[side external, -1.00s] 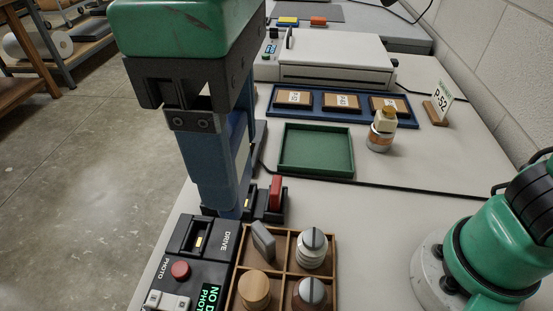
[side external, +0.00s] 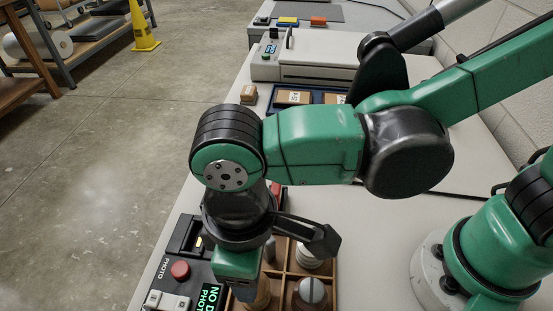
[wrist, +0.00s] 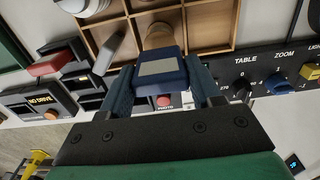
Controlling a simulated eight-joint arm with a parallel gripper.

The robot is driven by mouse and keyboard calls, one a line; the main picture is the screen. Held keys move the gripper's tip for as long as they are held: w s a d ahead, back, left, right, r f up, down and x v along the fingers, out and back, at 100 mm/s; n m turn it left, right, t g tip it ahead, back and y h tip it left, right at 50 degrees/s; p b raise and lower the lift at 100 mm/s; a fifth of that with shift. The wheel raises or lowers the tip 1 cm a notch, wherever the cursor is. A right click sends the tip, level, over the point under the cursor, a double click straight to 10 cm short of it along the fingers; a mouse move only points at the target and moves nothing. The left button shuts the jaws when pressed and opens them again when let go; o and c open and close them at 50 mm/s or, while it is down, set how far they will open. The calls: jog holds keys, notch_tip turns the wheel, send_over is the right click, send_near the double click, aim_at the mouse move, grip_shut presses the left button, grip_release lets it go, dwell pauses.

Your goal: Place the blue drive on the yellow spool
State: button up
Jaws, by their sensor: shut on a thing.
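The blue drive (wrist: 160,72), a small dark blue block with a grey label, is between the fingers of my gripper (wrist: 162,80) in the wrist view. My gripper is shut on it. A tan-yellow spool (wrist: 158,37) shows just beyond the drive, partly covered by it, in a compartment of the wooden box. I cannot tell whether the drive touches the spool. In the side view my gripper's green body (side external: 238,264) is low over the box's left side; the fingers and drive are hidden there, and only part of the tan-yellow spool (side external: 262,297) shows.
The wooden divided box (wrist: 208,32) also holds a grey block (wrist: 108,52) and grey-topped spools (side external: 311,291). The black console with a red button (side external: 180,270) lies left of the box. A red block (wrist: 52,64) stands in a black holder nearby. The table right of the box is clear.

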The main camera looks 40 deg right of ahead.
jog(key=shift+f, duration=0.4)
jog(key=o, duration=1.3)
jog(key=shift+f, duration=0.1)
notch_tip(320, 180, up, 12)
jog(key=shift+f, duration=0.1)
jog(key=w+d+f+m+t, duration=0.2)
jog(key=d+m, duration=0.1)
jog(key=d, duration=0.5)
jog(key=w+d+f+m+t, duration=0.2)
jog(key=w+d+m, duration=0.1)
jog(key=d, duration=0.5)
jog(key=w+d+f+m+t, duration=0.2)
jog(key=w+d+m+t, duration=0.1)
jog(key=d, duration=0.5)
jog(key=shift+w+d+f, duration=0.15)
jog(key=shift+w+d, duration=0.05)
jog(key=shift+w, duration=0.05)
